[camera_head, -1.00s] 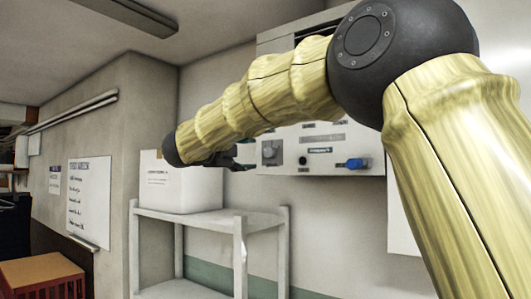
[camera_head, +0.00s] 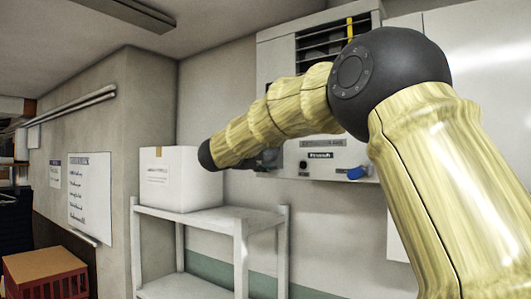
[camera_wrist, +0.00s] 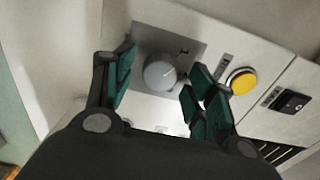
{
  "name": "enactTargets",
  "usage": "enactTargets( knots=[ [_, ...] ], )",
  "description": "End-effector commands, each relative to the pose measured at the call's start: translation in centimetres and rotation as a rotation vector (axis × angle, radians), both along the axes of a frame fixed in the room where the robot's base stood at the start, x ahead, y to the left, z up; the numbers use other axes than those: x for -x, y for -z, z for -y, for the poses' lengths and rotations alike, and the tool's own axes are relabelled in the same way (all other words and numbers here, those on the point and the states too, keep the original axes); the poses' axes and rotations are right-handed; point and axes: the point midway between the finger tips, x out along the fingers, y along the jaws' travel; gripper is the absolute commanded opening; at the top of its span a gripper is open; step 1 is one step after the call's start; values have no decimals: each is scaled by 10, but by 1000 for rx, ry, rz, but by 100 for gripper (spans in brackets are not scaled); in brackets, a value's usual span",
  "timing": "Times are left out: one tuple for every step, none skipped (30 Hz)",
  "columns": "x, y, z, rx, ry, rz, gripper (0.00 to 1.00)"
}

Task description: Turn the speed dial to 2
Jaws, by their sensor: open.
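The speed dial appears to be the round grey knob (camera_wrist: 160,74) on a grey plate (camera_wrist: 185,47) in the wrist view. It carries a pale pointer line; the marks around it are too small to read. My gripper (camera_wrist: 160,85) is open, with green-padded fingers on either side of the knob. I see a gap on both sides and cannot tell any contact. In the head view my gripper (camera_head: 262,160) is at the lower left of the wall panel (camera_head: 275,50), partly behind my arm, and the dial is hidden there.
The panel also bears a yellow button (camera_wrist: 242,81), a black switch (camera_wrist: 290,101) and a blue knob (camera_head: 355,173). A white box (camera_head: 182,180) stands on a white shelf (camera_head: 210,220) left of and below my gripper. A red crate (camera_head: 45,275) is at lower left.

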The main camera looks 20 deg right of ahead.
Motion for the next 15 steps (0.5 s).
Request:
enactTargets(
  knots=[
    [-1, 0, 1, 0, 0, 0, 56],
    [-1, 0, 1, 0, 0, 0, 56],
    [-1, 0, 1, 0, 0, 0, 56],
    [-1, 0, 2, 0, 0, 0, 56],
    [-1, 0, 2, 0, 0, 0, 56],
    [-1, 0, 1, 0, -1, 0, 56],
    [-1, 0, 1, 0, -1, 0, 56],
    [-1, 0, 1, 0, -1, 0, 56],
    [-1, 0, 1, 0, -1, 0, 56],
    [-1, 0, 1, 0, -1, 0, 52],
    [-1, 0, 1, 0, -1, 0, 47],
    [-1, 0, 1, 0, -1, 0, 39],
    [-1, 0, 1, 0, -1, 0, 34],
    [-1, 0, 1, 0, -1, 0, 28],
    [-1, 0, 1, 0, -1, 0, 21]
  ],
)
